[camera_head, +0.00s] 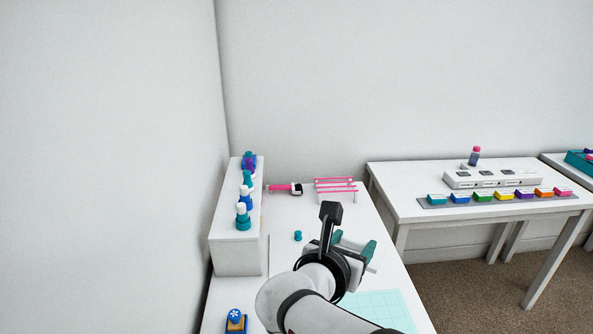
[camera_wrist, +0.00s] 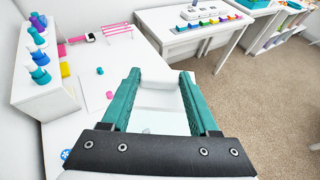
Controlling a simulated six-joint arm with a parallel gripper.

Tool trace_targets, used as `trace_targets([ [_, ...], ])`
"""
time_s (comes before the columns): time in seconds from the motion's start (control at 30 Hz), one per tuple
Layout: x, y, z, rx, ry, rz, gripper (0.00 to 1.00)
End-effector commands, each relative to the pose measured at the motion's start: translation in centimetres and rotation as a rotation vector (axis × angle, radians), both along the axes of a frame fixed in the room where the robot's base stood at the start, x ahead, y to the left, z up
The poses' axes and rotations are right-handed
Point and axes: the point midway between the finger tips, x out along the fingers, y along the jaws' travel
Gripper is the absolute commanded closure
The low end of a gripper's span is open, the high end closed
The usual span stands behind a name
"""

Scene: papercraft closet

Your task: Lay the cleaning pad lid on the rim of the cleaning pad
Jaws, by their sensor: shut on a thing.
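My gripper (camera_head: 354,245) has teal fingers and hangs above the front part of the white table. In the wrist view my gripper (camera_wrist: 159,77) is shut on a pale, see-through flat piece, which I take to be the cleaning pad lid (camera_wrist: 160,98). The lid spans the space between the two fingers. In the head view only a pale bit of it shows between the fingers. I cannot make out the cleaning pad for certain in either view; my arm and the held lid hide part of the table.
A white raised shelf (camera_head: 237,256) with several teal, blue and purple bottles stands at the left. A pink rack (camera_head: 335,186) is at the back. A small teal knob (camera_head: 298,236), a light teal grid mat (camera_head: 383,309) and a blue-topped stamp (camera_head: 236,318) are on the table.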

Motion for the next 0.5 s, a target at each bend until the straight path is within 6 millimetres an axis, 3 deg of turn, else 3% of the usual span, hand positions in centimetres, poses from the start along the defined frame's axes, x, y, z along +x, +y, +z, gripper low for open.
trace_targets([
  [0.03,-0.1,-0.7,-3.0,-0.009,0.016,-0.085,0.91],
  [0.17,-1.8,-3.5,-9.8,-0.013,0.011,-0.382,0.91],
  [0.3,-5.7,-6.7,-16.1,-0.01,0.002,-0.723,0.91],
  [0.4,-8.2,-8.2,-18.5,-0.008,-0.001,-0.874,0.91],
  [0.5,-9.6,-8.8,-19.6,-0.005,-0.004,-0.947,0.91],
])
